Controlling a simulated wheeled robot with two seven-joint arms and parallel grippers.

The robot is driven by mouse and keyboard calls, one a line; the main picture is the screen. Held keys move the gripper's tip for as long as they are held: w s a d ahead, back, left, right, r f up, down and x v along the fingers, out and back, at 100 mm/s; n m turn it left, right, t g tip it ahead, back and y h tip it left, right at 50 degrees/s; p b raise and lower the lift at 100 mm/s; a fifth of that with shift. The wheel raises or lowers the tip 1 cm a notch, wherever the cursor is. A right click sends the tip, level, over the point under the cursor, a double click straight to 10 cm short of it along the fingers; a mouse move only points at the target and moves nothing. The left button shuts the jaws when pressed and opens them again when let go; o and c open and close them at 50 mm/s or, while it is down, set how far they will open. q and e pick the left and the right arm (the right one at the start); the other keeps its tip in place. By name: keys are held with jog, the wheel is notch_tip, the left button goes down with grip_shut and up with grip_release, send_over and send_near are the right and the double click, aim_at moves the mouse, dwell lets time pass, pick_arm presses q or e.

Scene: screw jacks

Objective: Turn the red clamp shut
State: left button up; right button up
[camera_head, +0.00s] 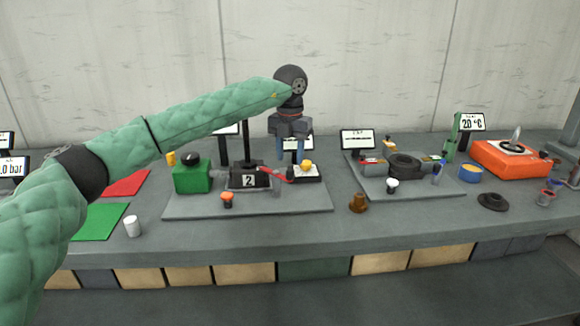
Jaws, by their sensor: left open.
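A red lever-like part (272,173), which I take for the red clamp, lies at the right side of a black block marked 2 (249,181) on a grey base plate (200,209). Its right end is near a small grey post, and its exact angle is too small to tell. My left gripper (290,157) points down with its blue-grey fingers apart and empty. It is just above and behind the right end of the red part. I cannot tell whether it touches anything. My right gripper is not in view.
A green block (193,176) stands left of the black block, and a dark upright post (246,140) rises behind it. A yellow knob (306,166) is close to the right of my fingers. An orange-capped piece (227,199) stands in front. A second plate (420,186) lies to the right.

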pick_arm(q)
jog(key=shift+r, duration=1.45)
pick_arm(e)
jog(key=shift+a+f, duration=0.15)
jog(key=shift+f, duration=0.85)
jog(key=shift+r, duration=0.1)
